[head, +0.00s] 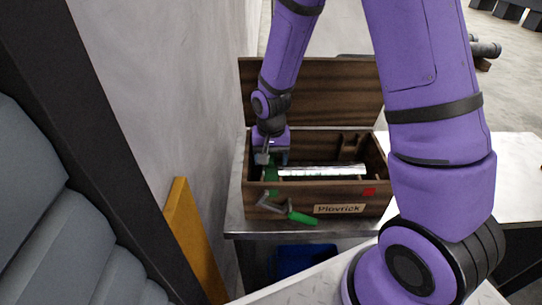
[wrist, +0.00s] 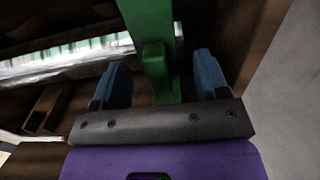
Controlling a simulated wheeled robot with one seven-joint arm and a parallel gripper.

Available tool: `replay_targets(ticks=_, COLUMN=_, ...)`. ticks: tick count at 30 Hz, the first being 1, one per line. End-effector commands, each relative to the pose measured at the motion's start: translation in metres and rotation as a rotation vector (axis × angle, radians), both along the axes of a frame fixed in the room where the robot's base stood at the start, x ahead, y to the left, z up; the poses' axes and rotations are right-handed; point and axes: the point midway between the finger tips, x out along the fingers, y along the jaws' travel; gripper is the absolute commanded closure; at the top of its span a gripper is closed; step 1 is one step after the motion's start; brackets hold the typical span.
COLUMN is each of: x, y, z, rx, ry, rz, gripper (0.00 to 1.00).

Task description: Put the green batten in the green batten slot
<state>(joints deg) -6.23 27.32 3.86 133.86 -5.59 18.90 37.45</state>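The green batten (wrist: 150,35) runs up between the two blue fingers of my gripper (wrist: 161,62) in the wrist view. A gap shows on each side of it, so the fingers stand open around it without visible contact. In the head view my gripper (head: 268,158) is down at the left end of the open wooden box (head: 290,203), where a green piece (head: 271,176) shows just below it. Its far end is hidden. I cannot make out the green batten slot for sure.
A shiny silver bar (head: 322,171) lies lengthwise in the box, close to the gripper. The raised lid (head: 330,92) stands behind. A red patch (head: 369,191) marks the front right. A wall (head: 190,90) is close on the left.

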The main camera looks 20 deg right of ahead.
Motion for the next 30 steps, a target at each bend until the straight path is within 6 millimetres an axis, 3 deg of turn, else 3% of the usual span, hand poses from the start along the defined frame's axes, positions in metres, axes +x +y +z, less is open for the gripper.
replay_targets(ticks=11, x=0.001, y=0.0, z=0.007, rx=0.0, ry=-0.002, rz=0.0, gripper=0.33)
replay_targets(ticks=30, x=0.001, y=0.0, z=0.1, rx=0.0, ry=-0.002, rz=-0.001, gripper=0.33)
